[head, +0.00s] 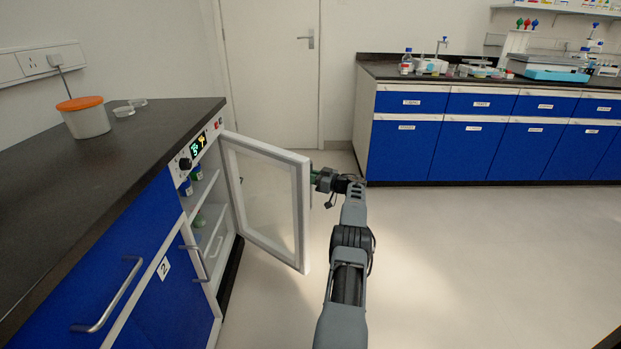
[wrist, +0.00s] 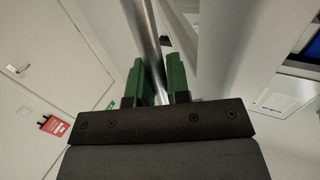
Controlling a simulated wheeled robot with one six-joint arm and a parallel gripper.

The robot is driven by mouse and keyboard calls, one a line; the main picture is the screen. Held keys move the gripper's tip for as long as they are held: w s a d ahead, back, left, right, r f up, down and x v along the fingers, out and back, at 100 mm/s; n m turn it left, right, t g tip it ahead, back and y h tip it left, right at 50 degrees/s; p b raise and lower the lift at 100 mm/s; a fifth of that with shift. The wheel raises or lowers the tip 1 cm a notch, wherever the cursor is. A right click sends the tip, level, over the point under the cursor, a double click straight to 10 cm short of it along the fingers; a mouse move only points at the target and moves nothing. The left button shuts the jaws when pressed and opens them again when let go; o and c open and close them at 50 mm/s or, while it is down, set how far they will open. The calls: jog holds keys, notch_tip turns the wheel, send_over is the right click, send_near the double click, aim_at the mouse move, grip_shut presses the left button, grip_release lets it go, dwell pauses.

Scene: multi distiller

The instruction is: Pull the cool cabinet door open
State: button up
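The cool cabinet (head: 222,245) is set under the dark counter at the left, with a lit display above its opening. Its white-framed glass door (head: 301,215) stands wide open, swung out over the floor. The shelves inside are exposed. My gripper (head: 316,175) is at the outer side of the door's free edge. In the wrist view the green fingers (wrist: 160,85) stand on both sides of a metal bar handle (wrist: 147,40) and appear closed on it. The handle is hidden by the door in the head view.
Small green-and-blue bottles (head: 197,172) stand inside the cabinet. An orange-lidded tub (head: 84,117) is on the left counter (head: 90,190). A blue cupboard bench (head: 470,150) runs along the back right. The floor (head: 470,260) to the right is clear.

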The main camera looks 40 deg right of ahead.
jog(key=shift+o, duration=1.4)
jog(key=shift+w+a, duration=0.3)
jog(key=shift+o, duration=0.8)
jog(key=shift+s+d, duration=0.2)
jog(key=shift+d, duration=0.05)
jog(key=p+v, duration=0.4)
jog(key=v, duration=0.9)
jog(key=shift+s, duration=0.4)
jog(key=shift+d, duration=0.1)
jog(key=shift+c, duration=0.3)
